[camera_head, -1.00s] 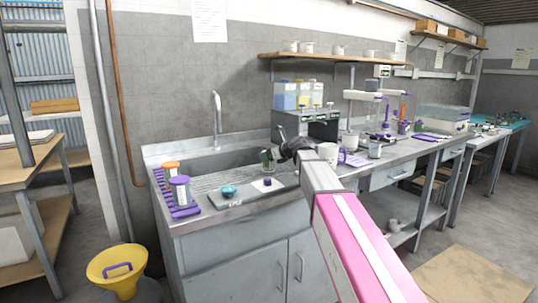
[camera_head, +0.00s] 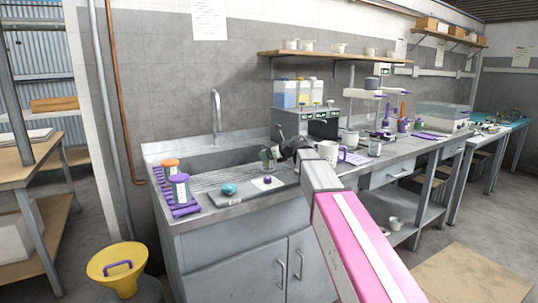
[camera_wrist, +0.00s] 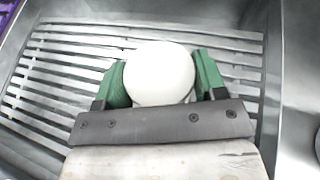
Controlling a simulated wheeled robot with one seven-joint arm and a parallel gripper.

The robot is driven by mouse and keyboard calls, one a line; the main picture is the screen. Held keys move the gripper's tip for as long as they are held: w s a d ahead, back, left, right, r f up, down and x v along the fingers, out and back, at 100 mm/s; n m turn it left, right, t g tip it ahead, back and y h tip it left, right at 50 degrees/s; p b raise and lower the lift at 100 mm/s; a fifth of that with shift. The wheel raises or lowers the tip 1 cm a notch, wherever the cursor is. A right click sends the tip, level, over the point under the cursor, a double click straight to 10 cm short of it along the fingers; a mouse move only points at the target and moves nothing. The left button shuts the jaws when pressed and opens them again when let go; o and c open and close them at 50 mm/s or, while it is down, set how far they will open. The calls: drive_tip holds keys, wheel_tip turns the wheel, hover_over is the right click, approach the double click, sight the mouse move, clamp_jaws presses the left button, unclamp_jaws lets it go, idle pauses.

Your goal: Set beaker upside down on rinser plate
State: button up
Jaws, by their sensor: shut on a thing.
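My gripper (camera_head: 266,160) is over the front right part of the sink, small and dark in the head view. In the wrist view its two green fingers (camera_wrist: 160,80) are shut on a smooth white round thing (camera_wrist: 160,70), which I take to be the beaker. Its far side and its opening are hidden, so I cannot tell which way up it is. A slatted metal plate (camera_wrist: 70,60), likely the rinser plate, lies behind and below it in the wrist view. The slats also show in the sink in the head view (camera_head: 212,181). I cannot tell the gap between them.
A purple rack (camera_head: 186,211) with lidded jars stands left of the sink. A grey tray (camera_head: 247,195) with a teal item and a white square lies at the counter's front.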

drive_tip(key=shift+f, duration=0.3)
drive_tip(key=o, duration=1)
